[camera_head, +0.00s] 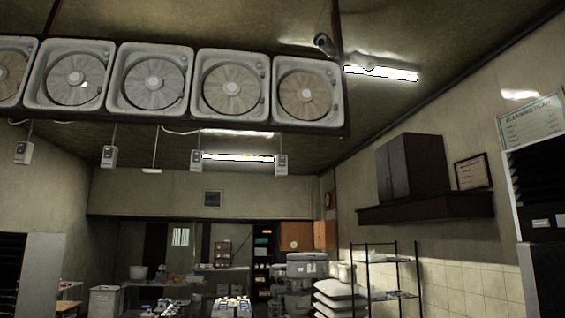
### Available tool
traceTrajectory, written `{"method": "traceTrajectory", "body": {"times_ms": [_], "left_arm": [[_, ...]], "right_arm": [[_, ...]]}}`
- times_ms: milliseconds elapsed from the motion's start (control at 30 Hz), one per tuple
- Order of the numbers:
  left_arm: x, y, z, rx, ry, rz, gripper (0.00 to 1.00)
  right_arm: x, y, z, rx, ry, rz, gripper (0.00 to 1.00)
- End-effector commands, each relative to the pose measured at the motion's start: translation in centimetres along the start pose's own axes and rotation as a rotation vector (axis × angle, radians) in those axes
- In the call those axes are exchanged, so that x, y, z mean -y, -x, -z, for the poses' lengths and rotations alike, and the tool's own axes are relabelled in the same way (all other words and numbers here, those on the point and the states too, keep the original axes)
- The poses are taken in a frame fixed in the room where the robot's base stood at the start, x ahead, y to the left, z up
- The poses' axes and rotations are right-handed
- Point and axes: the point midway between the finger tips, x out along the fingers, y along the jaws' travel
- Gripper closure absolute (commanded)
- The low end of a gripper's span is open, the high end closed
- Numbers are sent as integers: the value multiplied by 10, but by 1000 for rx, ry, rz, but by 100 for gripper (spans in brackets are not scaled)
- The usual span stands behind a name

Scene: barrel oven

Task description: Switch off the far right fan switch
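A row of several square white fans hangs from the ceiling at the upper left. The far right fan (306,91) is at the row's right end. Small grey switch boxes hang on cords below the fans. The far right switch (281,163) hangs below the right part of the row, in front of a lit ceiling lamp. Another switch (196,160) hangs to its left, and more switches (109,156) hang further left. The on or off position of the switches is too small to tell. Neither of my grippers is in view.
Shelving (385,280) and stacked white sacks (338,298) stand at the right. A dark wall cabinet (411,168) sits on a shelf on the right wall. A grey bin (105,301) stands at the lower left. The air around the hanging switches looks clear.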

Motion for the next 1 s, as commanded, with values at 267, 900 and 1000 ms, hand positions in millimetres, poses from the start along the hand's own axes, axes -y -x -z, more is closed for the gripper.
{"method": "traceTrajectory", "body": {"times_ms": [267, 900, 1000], "left_arm": [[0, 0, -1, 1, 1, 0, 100], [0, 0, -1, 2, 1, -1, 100], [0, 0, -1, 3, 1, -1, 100]], "right_arm": [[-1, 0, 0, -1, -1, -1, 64], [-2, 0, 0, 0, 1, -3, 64], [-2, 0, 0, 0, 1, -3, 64]]}}
